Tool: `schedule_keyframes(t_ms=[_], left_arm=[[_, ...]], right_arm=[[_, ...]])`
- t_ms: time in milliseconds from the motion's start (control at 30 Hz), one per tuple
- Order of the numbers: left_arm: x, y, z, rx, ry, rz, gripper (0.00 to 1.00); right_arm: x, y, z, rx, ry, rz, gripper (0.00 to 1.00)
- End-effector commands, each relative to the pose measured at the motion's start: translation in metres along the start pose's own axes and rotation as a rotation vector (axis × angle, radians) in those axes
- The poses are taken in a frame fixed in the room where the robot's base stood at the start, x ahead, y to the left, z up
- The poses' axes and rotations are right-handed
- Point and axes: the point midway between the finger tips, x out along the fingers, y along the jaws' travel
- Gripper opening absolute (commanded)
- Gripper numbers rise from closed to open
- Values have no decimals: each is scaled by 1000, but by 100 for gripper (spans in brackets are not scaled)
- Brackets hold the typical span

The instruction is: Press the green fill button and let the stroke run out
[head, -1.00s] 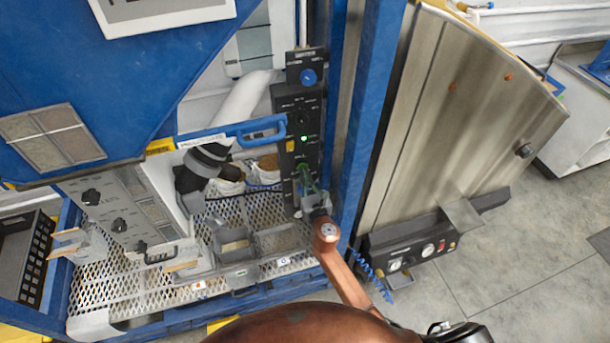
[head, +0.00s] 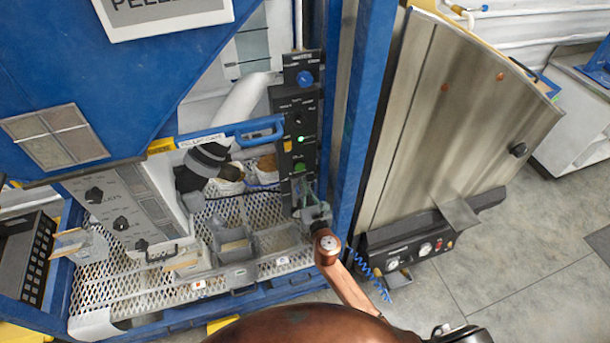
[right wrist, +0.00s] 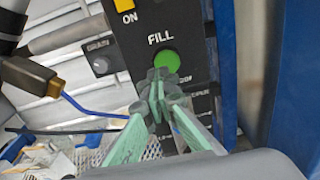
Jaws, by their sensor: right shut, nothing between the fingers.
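The round green fill button (right wrist: 168,61) sits under the word FILL on a black control panel (right wrist: 195,40) in the right wrist view. In the head view the button (head: 299,168) shows low on the tall black panel (head: 297,110), just above my fingers. My right gripper (right wrist: 162,84) is shut and empty, its green-sided fingers together. Its tips overlap the button's lower edge in the right wrist view; I cannot tell whether they touch it. In the head view the right gripper (head: 304,186) is in front of the panel's lower part. My left gripper is not in view.
A small green light (head: 300,139) glows higher on the panel. A blue upright post (head: 353,130) stands close right of my right gripper. Grey bins (head: 238,252) sit on the mesh shelf to the left, under a black spout (head: 193,177).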

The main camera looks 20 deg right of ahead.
Motion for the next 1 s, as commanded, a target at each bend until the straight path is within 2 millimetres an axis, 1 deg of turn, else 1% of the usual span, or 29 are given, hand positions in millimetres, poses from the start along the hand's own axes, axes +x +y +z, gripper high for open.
schedule_keyframes(t_ms=[33, 133, 200, 300, 400, 533, 1000], left_arm=[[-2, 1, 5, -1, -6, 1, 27], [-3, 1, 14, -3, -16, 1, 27], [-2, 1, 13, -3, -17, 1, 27], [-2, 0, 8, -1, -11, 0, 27], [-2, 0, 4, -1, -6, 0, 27], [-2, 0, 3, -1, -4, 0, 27], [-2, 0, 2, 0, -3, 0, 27]], right_arm=[[-14, -4, -2, -1, 3, -6, 0], [-36, -8, -2, -2, 4, -12, 0], [-49, -9, -2, -1, 4, -13, 0], [-63, -9, -2, -1, 3, -14, 0], [-71, -9, -2, -1, 4, -14, 0], [-76, -7, -2, -1, 2, -12, 0], [-75, -6, -2, -1, 3, -10, 0]])
